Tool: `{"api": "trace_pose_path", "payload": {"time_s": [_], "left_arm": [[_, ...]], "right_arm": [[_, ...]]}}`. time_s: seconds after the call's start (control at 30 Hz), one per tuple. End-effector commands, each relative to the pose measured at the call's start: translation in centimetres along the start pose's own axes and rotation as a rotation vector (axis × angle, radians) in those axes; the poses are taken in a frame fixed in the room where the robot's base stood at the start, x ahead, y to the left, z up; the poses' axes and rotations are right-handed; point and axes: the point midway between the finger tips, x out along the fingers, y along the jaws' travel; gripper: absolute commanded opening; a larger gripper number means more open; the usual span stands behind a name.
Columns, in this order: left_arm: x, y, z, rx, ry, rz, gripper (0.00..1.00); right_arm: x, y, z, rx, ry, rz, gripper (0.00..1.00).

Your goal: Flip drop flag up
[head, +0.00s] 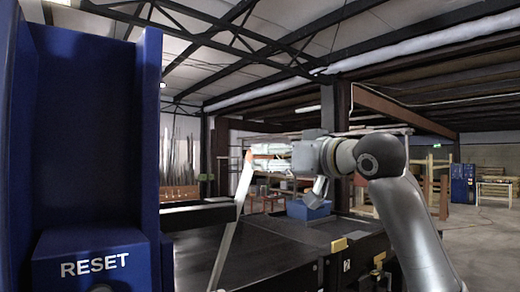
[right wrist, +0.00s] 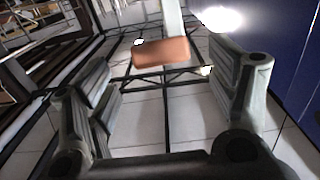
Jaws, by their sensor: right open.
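The drop flag is a thin pale bar (head: 233,205) with an orange tip (head: 248,156). In the head view it slants up from lower left to upper right, with its tip at the top. My right gripper (head: 262,160) reaches in from the right, with its fingers close by the orange tip. In the right wrist view the gripper (right wrist: 160,75) is open. The orange tip (right wrist: 162,52) shows in the space between its fingers, with the pale bar (right wrist: 172,15) behind it. I cannot tell whether a finger touches it. My left gripper is not in view.
A blue housing (head: 150,130) with a RESET panel (head: 95,264) stands close on the left. A dark conveyor (head: 265,255) runs below my right arm. A blue bin (head: 308,209) sits on it. Open floor (head: 480,240) lies at the right.

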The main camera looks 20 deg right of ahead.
Motion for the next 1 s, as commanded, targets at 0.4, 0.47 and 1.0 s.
{"api": "trace_pose_path", "payload": {"time_s": [0.4, 0.47, 1.0], "left_arm": [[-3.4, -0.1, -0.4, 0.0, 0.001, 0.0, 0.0], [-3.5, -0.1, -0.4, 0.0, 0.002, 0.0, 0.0], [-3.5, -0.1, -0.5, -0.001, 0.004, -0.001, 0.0]], "right_arm": [[5.7, 0.0, -0.1, 0.0, -0.001, 0.0, 0.79], [5.9, 0.0, -0.1, 0.0, 0.0, 0.0, 0.79], [6.1, 0.0, 0.1, -0.001, 0.0, 0.001, 0.48]]}}
